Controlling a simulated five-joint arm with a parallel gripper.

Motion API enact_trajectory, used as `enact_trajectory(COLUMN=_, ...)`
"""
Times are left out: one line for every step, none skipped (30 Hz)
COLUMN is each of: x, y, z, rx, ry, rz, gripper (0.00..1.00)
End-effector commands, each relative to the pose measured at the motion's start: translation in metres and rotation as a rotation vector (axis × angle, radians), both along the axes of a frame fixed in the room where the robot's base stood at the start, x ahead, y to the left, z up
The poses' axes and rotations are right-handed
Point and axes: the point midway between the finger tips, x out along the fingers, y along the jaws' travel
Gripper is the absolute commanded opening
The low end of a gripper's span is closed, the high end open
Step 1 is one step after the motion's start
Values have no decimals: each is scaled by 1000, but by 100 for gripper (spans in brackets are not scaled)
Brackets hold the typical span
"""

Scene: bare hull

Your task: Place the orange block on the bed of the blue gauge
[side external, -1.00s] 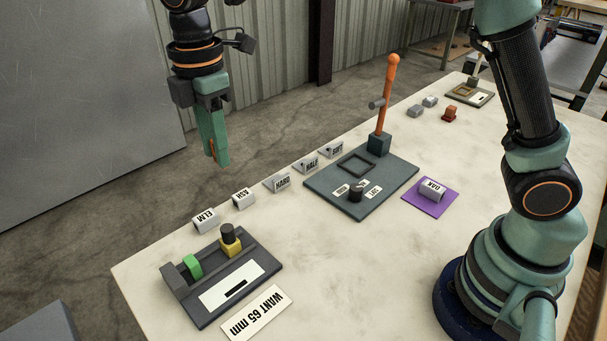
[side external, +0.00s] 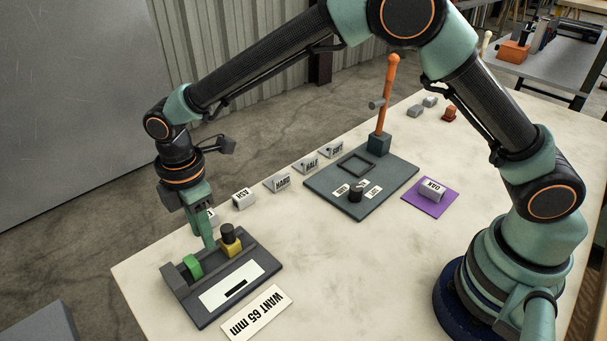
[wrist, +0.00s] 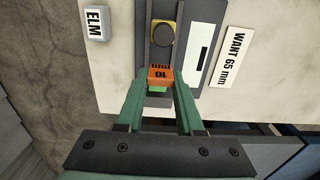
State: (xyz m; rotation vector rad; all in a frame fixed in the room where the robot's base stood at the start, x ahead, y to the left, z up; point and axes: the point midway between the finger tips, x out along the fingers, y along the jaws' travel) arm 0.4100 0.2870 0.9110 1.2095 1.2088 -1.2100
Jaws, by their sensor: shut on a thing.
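My gripper (side external: 210,244) is shut on the orange block (wrist: 160,74), which bears a "10 mm" label in the wrist view. The side view hides the block behind the fingers. The gauge (side external: 266,262) looks dark slate grey-blue and lies at the table's near left end. Its channel holds a green block (side external: 193,265) at one end and a yellow piece (side external: 231,248) with a black knob. My fingers point down over the channel between these two. In the wrist view the orange block partly covers the green one (wrist: 157,90). I cannot tell whether it touches the bed.
A "WANT 65 mm" card (side external: 258,313) lies before the gauge. The ELM block (wrist: 96,22) and ASH block (side external: 243,198) stand along the far edge. A dark plate (side external: 327,192) with an orange lever (side external: 386,105) and a purple mat (side external: 420,205) with the OAK block are farther right.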

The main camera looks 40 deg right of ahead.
Motion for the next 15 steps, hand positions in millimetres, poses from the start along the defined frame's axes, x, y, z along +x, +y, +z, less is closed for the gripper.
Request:
enact_trajectory(x=0, y=0, z=-7, rx=-1, ry=2, rz=0, gripper=0)
enact_trajectory(x=0, y=0, z=-9, rx=-1, ry=1, rz=0, gripper=0)
enact_trajectory(x=0, y=0, z=-11, rx=-1, ry=1, rz=0, gripper=0)
enact_trajectory(x=0, y=0, z=-12, rx=0, ry=0, rz=0, gripper=0)
enact_trajectory(x=0, y=0, z=-14, rx=0, ry=0, rz=0, gripper=0)
enact_trajectory(x=0, y=0, z=-16, rx=0, ry=0, rz=0, gripper=0)
enact_trajectory(x=0, y=0, z=-18, rx=0, ry=1, rz=0, gripper=0)
enact_trajectory(x=0, y=0, z=-20, rx=-1, ry=1, rz=0, gripper=0)
enact_trajectory(x=0, y=0, z=-25, rx=-2, ry=2, rz=0, gripper=0)
enact_trajectory(x=-1, y=-1, z=-29, rx=-2, ry=3, rz=0, gripper=0)
enact_trajectory(x=-1, y=-1, z=-34, rx=-2, ry=3, rz=0, gripper=0)
enact_trajectory(x=-1, y=-1, z=-40, rx=-2, ry=4, rz=0, gripper=0)
enact_trajectory(x=0, y=0, z=-44, rx=-2, ry=3, rz=0, gripper=0)
enact_trajectory(x=0, y=0, z=-49, rx=-2, ry=3, rz=0, gripper=0)
enact_trajectory(x=0, y=0, z=-53, rx=-2, ry=2, rz=0, gripper=0)
